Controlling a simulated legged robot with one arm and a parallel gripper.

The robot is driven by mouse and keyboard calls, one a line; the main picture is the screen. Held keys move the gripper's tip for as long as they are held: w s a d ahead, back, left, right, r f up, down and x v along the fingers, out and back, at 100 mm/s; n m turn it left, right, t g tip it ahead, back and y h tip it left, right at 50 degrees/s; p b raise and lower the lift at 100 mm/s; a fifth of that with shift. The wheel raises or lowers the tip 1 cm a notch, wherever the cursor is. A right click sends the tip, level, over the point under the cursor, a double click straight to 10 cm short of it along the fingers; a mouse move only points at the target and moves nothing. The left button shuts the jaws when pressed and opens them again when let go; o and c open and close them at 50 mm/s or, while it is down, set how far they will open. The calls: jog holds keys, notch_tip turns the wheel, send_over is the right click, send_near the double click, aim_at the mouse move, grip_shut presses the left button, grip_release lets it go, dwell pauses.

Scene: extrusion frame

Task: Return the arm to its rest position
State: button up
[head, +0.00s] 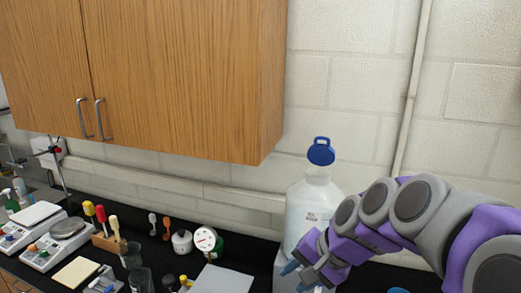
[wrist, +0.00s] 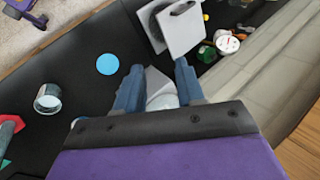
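My arm, purple and grey, reaches in from the right of the head view, raised over the black counter. My gripper (head: 296,277) is at its lower end, in front of the lower part of a clear jug (head: 312,205) with a blue cap (head: 321,151). In the wrist view the two blue fingers of my gripper (wrist: 160,66) stand apart. A pale, partly hidden object (wrist: 162,100) shows between and beyond them; I cannot tell whether they touch it. The arm hides part of the jug.
The black counter (head: 150,232) holds balances (head: 58,238), droppers and small bottles at the left. A wooden wall cabinet (head: 185,75) hangs above. In the wrist view, a blue disc (wrist: 108,64) and a metal cup (wrist: 48,99) are on the counter.

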jog(key=s+d+f+n+g+h+b, duration=0.2)
jog(key=s+d+f+n+b, duration=0.1)
jog(key=s+f, duration=0.7)
jog(key=s+d+f+n+g+h+b, duration=0.3)
jog(key=s+d+f+b, duration=0.3)
jog(key=s+f, duration=0.5)
jog(key=shift+s+d+f, duration=0.2)
jog(key=shift+s+d, duration=0.05)
jog(key=shift+s, duration=2.25)
